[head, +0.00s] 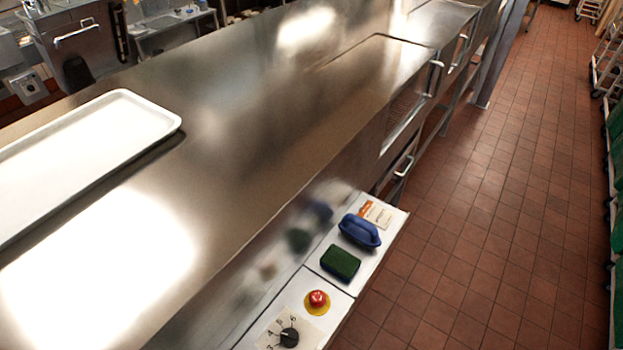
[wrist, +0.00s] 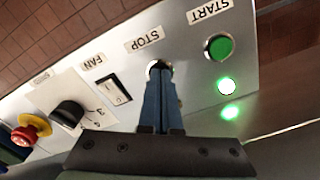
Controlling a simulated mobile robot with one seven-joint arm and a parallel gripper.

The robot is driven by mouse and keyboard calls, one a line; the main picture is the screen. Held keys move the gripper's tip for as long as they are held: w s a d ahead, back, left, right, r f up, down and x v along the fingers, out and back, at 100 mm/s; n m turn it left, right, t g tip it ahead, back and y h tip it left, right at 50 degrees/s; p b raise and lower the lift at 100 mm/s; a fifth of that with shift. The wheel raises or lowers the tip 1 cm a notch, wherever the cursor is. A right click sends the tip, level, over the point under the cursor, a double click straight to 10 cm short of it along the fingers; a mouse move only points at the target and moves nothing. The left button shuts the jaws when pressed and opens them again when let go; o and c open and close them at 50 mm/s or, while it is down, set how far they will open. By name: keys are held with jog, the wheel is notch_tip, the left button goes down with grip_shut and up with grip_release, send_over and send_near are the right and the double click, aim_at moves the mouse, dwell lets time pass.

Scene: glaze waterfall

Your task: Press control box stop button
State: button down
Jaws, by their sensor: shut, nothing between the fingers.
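The control box (wrist: 190,35) fills much of the wrist view as a pale panel, its labels upside down. My gripper (wrist: 158,72) is shut and empty. Its fingertips are at the stop button position, just under the STOP label (wrist: 144,40), and cover most of the button. Whether they touch it I cannot tell. The green start button (wrist: 218,47) is to the right, with a lit green lamp (wrist: 227,86) below it. In the head view only part of the box (head: 331,298) shows, with the red knob and dial; my gripper is out of that view.
A fan switch (wrist: 115,91), a black speed dial (wrist: 69,113) and a red mushroom knob (wrist: 27,134) on yellow lie left of my gripper. In the head view, a green sponge (head: 340,263) and blue brush (head: 360,231) lie on the ledge. A white tray (head: 90,140) rests on the steel counter (head: 240,130).

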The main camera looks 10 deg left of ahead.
jog(key=shift+r, duration=0.1)
notch_tip(320, 180, up, 7)
jog(key=p, duration=0.7)
jog(key=shift+p, duration=0.3)
